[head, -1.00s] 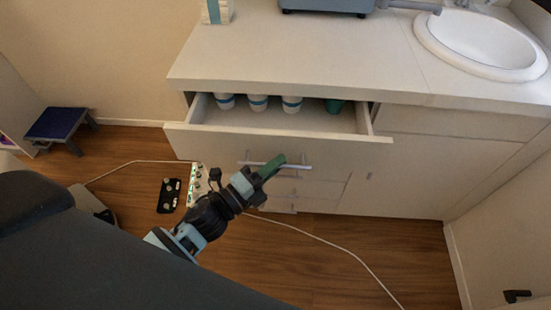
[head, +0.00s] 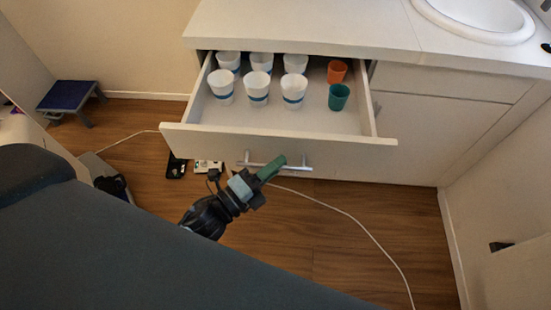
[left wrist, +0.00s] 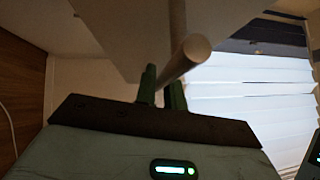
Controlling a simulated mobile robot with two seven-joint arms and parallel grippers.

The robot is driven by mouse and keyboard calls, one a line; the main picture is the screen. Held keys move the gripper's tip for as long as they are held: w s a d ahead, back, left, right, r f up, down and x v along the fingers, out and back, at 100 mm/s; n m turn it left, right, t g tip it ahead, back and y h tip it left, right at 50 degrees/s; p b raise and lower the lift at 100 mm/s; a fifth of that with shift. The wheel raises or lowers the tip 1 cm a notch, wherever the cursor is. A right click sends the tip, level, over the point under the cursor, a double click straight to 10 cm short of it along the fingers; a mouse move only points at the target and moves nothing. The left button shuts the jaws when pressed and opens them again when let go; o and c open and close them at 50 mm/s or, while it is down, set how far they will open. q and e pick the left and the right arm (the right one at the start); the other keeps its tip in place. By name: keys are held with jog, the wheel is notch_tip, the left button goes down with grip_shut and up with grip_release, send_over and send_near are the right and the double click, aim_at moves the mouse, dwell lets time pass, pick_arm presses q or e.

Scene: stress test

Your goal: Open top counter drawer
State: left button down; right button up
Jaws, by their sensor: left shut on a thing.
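The top counter drawer (head: 280,145) is pulled well out from under the counter in the head view. Its silver bar handle (head: 296,167) runs across the front panel. My left gripper (head: 271,167) is at the handle, its green fingers shut on the bar. In the left wrist view the two fingers (left wrist: 162,88) are close together at the bar handle (left wrist: 187,57). Inside the drawer are several white cups with blue bands (head: 257,88), an orange cup (head: 337,71) and a green cup (head: 339,96). My right gripper is not in view.
The countertop (head: 300,28) with a white sink (head: 480,15) is above the drawer. A blue step stool (head: 68,97) stands at the left wall. A white cable (head: 355,225) and a power strip (head: 208,166) lie on the wooden floor.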

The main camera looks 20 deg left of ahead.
pick_arm(q)
jog(key=shift+s, duration=0.15)
jog(key=c, duration=1.5)
grip_release()
jog(key=shift+s, duration=0.1)
jog(key=b+v, duration=0.1)
jog(key=v, duration=0.6)
jog(key=shift+s+a, duration=0.15)
jog(key=shift+s, duration=0.15)
jog(key=shift+f, duration=0.15)
